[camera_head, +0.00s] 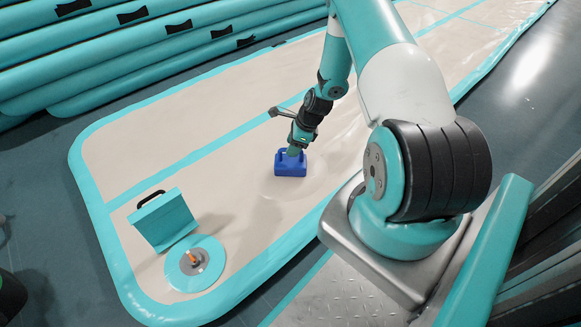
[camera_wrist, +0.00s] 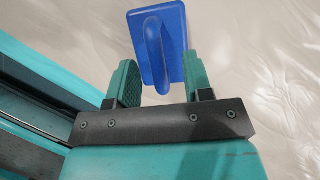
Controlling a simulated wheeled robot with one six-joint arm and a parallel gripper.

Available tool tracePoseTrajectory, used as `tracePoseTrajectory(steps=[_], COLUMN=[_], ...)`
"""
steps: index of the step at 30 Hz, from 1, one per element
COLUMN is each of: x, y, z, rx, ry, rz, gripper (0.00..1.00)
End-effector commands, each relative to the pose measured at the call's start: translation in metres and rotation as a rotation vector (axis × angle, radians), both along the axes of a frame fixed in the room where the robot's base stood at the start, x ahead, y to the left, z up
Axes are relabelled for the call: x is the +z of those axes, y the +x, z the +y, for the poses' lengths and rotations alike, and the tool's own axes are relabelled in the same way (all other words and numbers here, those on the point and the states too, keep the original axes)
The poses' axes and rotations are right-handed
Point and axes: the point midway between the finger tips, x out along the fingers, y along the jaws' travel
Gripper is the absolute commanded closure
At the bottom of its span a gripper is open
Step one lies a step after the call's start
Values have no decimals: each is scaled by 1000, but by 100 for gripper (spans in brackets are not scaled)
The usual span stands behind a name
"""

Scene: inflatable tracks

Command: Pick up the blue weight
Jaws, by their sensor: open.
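The blue weight (camera_head: 291,167) is a rectangular block with a handle on top, sitting upright on the beige inflatable track. My gripper (camera_head: 294,151) is right above it in the head view. In the wrist view the weight (camera_wrist: 174,38) lies ahead of my gripper (camera_wrist: 160,78), and its handle runs lengthwise between the lines of the two green fingers. The fingers are open, one on each side of the handle's near end. I cannot tell whether either finger touches the weight.
A teal block with a black handle (camera_head: 163,220) stands at the track's lower left. A round teal disc (camera_head: 195,264) with an orange peg lies beside it. Rolled teal tracks (camera_head: 130,50) are stacked at the back left. The beige track (camera_head: 225,150) around the weight is clear.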

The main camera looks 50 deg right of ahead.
Motion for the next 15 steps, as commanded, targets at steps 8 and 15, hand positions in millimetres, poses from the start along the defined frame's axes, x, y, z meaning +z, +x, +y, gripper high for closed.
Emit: tracePoseTrajectory(steps=[8,15], x=[-39,-37], y=[9,10], z=[12,12], rx=[1,0], ry=[0,0], rz=[0,0], gripper=[54,54])
